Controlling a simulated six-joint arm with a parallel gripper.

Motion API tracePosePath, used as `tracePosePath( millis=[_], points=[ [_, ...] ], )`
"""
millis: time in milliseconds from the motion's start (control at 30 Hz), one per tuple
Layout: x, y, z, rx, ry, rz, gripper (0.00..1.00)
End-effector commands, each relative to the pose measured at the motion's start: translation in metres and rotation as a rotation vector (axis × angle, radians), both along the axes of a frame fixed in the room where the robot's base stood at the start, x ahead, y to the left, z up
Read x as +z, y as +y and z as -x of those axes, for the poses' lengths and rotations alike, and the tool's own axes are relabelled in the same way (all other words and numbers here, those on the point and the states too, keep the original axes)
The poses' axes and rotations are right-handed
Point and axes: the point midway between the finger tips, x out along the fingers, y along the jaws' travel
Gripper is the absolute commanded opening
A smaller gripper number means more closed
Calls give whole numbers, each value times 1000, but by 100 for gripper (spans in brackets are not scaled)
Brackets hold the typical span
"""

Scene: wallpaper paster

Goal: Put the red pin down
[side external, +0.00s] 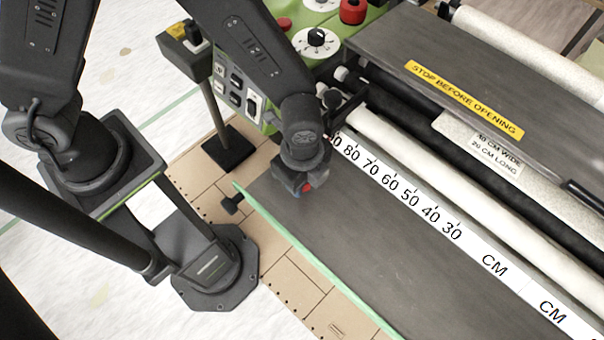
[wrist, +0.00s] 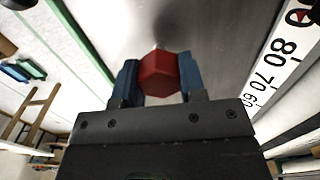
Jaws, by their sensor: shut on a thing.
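The red pin (wrist: 159,74) is between the two blue fingers of my gripper (wrist: 158,82) in the wrist view, and its red head is faceted. In the side view a small part of the red pin (side external: 306,188) shows at the tip of my gripper (side external: 300,186). My gripper is shut on it, over the dark grey table plate (side external: 330,240) near its far left end, beside the centimetre scale. I cannot tell whether the pin touches the plate, since its lower part is hidden.
The white scale strip (side external: 400,190) and rollers (side external: 430,165) run along the right of the plate. A green control panel (side external: 240,95) with knobs is behind. A black stand (side external: 215,110) is at the left. The plate's near part is clear.

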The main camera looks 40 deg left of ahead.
Motion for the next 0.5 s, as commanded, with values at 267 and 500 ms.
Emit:
tracePosePath(
  millis=[267,500],
  points=[
    [-1,0,0,0,0,0,60],
    [-1,0,0,0,0,0,63]
  ],
)
